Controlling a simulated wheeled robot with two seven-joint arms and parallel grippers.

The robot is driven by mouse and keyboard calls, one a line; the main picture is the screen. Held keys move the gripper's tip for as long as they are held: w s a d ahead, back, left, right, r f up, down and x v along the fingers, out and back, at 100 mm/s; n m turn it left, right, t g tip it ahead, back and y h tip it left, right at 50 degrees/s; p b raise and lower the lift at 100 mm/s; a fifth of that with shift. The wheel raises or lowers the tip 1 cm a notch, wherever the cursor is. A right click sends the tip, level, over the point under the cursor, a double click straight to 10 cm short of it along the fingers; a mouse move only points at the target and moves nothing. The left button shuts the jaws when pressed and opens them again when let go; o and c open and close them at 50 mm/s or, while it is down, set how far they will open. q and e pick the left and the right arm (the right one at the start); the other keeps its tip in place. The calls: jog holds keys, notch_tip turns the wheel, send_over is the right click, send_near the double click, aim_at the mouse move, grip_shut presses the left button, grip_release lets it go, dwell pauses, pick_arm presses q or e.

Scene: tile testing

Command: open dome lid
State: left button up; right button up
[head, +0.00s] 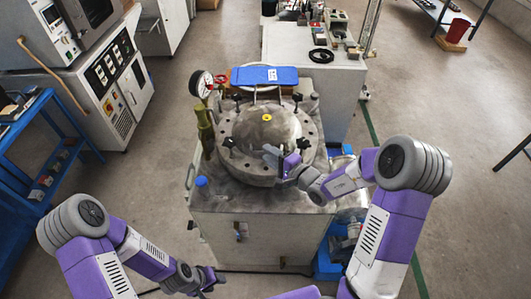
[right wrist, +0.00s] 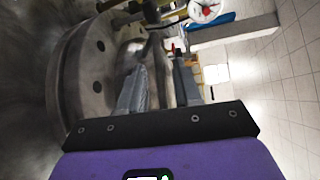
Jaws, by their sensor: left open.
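The grey dome lid (head: 267,129), with a yellow spot at its centre, sits level on the round flanged vessel on the test bench. Black clamps stand around its rim. My right gripper (head: 271,156) is at the lid's front right edge. In the right wrist view my fingers (right wrist: 160,78) stand apart with a grey-brown part between them. I cannot tell whether they grip it. The bolted flange (right wrist: 82,70) is left of them, blurred. My left gripper (head: 212,279) is open and empty, low in front of the bench, away from the lid.
A pressure gauge (head: 201,83) on a brass fitting stands left of the vessel. A blue clipboard (head: 264,76) is behind the lid. A blue bottle cap (head: 201,182) is at the bench's front left. A blue cart (head: 45,150) stands left; open floor lies right.

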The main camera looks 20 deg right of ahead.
jog(key=shift+x, duration=1.15)
jog(key=shift+s, duration=0.1)
grip_shut()
